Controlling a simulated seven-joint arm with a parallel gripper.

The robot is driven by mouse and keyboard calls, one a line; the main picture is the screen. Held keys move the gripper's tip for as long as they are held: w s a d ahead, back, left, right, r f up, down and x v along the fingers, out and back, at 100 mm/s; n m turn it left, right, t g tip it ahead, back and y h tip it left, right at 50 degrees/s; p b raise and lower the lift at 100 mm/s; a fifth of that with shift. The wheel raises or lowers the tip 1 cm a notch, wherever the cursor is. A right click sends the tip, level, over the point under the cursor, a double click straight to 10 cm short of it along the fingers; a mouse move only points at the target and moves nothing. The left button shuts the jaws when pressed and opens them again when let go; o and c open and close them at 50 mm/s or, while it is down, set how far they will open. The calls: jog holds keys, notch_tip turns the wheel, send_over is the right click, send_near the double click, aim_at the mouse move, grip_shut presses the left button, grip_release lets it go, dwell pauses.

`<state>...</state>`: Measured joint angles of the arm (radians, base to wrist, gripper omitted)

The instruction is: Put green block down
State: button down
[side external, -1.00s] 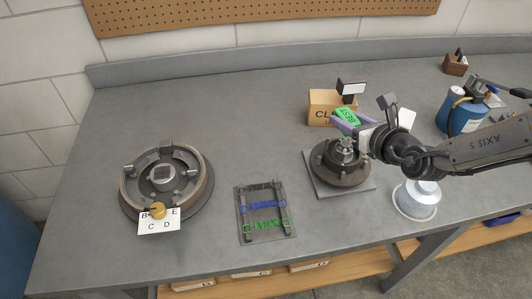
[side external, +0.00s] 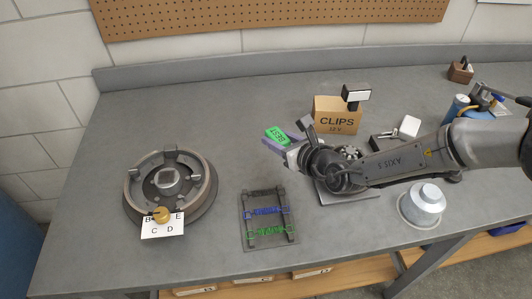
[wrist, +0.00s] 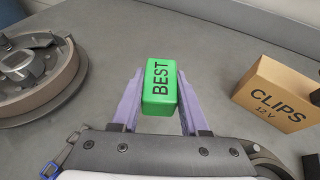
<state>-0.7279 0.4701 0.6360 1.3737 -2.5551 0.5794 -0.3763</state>
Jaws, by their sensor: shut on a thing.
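The green block (side external: 276,134) with "BEST" on it is between the purple fingers of my gripper (side external: 280,143). In the wrist view the green block (wrist: 160,88) sits between both fingers of my gripper (wrist: 160,100), which is shut on it. The block is held above the grey bench, left of the clips box. A dark trailer frame plate (side external: 268,230) with blue and green outlined markings lies on the bench, below and left of my gripper in the side view.
A brake drum assembly (side external: 172,182) with a lettered card (side external: 162,226) stands at left. A CLIPS box (side external: 336,117) stands behind my arm. A hub on a grey plate is partly hidden by my arm. The bench back left is clear.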

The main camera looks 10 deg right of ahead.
send_over(267, 161)
notch_tip(267, 161, down, 5)
jog(key=shift+r, duration=0.1)
jog(key=shift+w+a+f, duration=0.15)
jog(key=shift+f, duration=1.5)
jog(key=shift+f, duration=0.2)
jog(key=shift+c, duration=2.1)
grip_release()
jog(key=shift+r, duration=0.15)
jog(key=shift+s+r, duration=0.15)
jog(key=shift+s, duration=0.05)
jog(key=v, duration=1.1)
jog(key=shift+s+r, duration=0.2)
jog(key=shift+s, duration=0.05)
